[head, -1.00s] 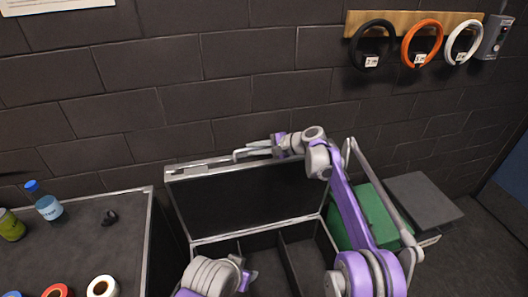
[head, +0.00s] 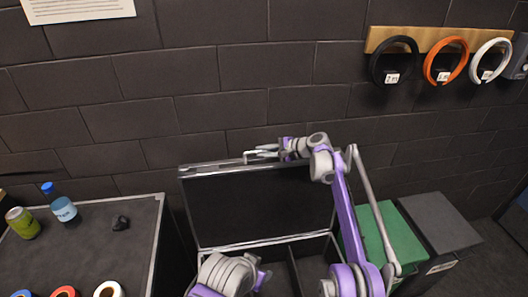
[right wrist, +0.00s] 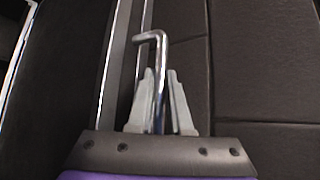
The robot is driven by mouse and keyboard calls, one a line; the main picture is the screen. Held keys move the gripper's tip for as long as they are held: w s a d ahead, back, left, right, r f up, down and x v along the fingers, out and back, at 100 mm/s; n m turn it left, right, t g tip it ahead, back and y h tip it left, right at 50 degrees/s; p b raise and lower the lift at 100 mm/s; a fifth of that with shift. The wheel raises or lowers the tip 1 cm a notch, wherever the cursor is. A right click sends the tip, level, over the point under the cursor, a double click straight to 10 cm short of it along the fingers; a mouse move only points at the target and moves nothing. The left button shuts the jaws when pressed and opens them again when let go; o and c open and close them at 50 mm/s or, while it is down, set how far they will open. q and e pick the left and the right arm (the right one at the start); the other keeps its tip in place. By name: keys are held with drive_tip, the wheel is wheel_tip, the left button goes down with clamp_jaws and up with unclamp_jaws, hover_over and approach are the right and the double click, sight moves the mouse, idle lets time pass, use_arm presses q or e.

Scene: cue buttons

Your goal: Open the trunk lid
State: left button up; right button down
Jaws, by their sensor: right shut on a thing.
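The trunk (head: 262,243) stands in the middle of the head view with its black lid (head: 255,205) raised steeply against the brick wall side. The open inside below the lid shows dark with a divider. My right gripper (head: 262,154) is at the lid's top edge and is shut on a thin metal handle (right wrist: 160,70). In the right wrist view the two pale fingers (right wrist: 160,105) close around this bent rod, beside the lid's metal edge. Part of my left arm shows low in front of the trunk; its fingers cannot be made out.
A dark table (head: 90,250) at the left bears a bottle (head: 60,205), a green can (head: 22,223) and several tape rolls. A green box (head: 382,240) and a grey box (head: 440,225) stand right of the trunk. Headband-like rings (head: 445,60) hang on the wall.

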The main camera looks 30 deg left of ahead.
drive_tip(key=shift+f, duration=0.25)
drive_tip(key=c, duration=0.9)
unclamp_jaws()
drive_tip(key=shift+o, duration=0.2)
drive_tip(key=shift+r, duration=0.1)
drive_tip(key=shift+d, duration=0.1)
use_arm(q)
drive_tip(key=s+f+b, duration=0.1)
drive_tip(key=f+b, duration=0.1)
drive_tip(key=f, duration=0.1)
drive_tip(key=shift+s, duration=0.4)
use_arm(e)
drive_tip(key=v, duration=1)
drive_tip(key=shift+d, duration=0.3)
drive_tip(key=shift+r, duration=0.2)
